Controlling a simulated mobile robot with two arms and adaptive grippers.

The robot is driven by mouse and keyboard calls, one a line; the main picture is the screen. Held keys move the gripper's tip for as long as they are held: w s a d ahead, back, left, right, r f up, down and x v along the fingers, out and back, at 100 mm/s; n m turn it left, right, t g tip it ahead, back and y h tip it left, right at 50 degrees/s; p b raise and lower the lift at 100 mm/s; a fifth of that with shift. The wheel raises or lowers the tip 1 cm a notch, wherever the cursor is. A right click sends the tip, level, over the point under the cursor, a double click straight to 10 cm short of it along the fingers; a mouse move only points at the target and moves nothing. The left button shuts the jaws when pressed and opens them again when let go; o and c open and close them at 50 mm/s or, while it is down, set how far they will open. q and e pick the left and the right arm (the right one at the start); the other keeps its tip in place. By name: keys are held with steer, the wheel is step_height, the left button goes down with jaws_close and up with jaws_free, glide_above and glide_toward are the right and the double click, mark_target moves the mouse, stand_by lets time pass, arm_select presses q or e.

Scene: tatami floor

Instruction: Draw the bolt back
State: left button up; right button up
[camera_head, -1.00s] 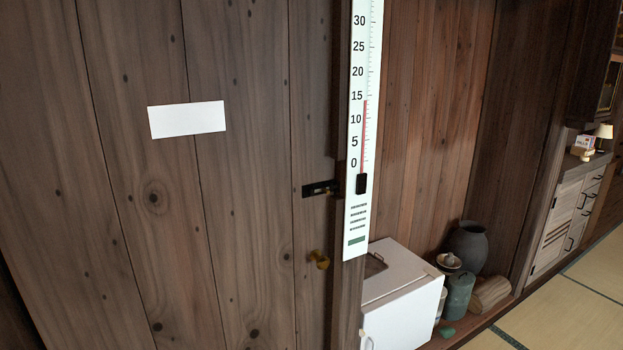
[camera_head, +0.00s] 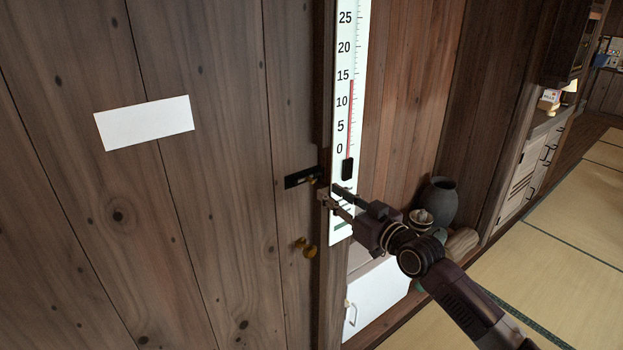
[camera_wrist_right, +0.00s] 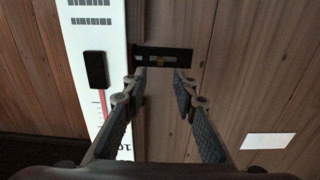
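The bolt (camera_head: 303,177) is a small dark plate with a brass-coloured piece, set at the edge of the wooden door (camera_head: 225,230). It also shows in the right wrist view as a black bar (camera_wrist_right: 146,51) with a yellowish knob (camera_wrist_right: 160,61) at its middle. My right gripper (camera_head: 329,192) comes in from the right, just beside and slightly below the bolt. In the right wrist view its two fingers (camera_wrist_right: 160,80) are apart with nothing between them, and the knob lies beyond the gap between the tips. My left gripper is not in view.
A brass door knob (camera_head: 305,247) is below the bolt. A tall white thermometer board (camera_head: 350,110) stands right next to the door edge. A white cabinet (camera_head: 376,300), a dark jar (camera_head: 439,200) and a log stand lower right. Tatami floor (camera_head: 560,240) is open at right.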

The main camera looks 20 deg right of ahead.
mark_target(313, 182)
steer(key=x, duration=0.6)
steer(key=shift+w+p, duration=0.35)
steer(key=shift+p, duration=0.05)
steer(key=shift+a, duration=0.1)
steer(key=shift+c, duration=0.6)
jaws_close()
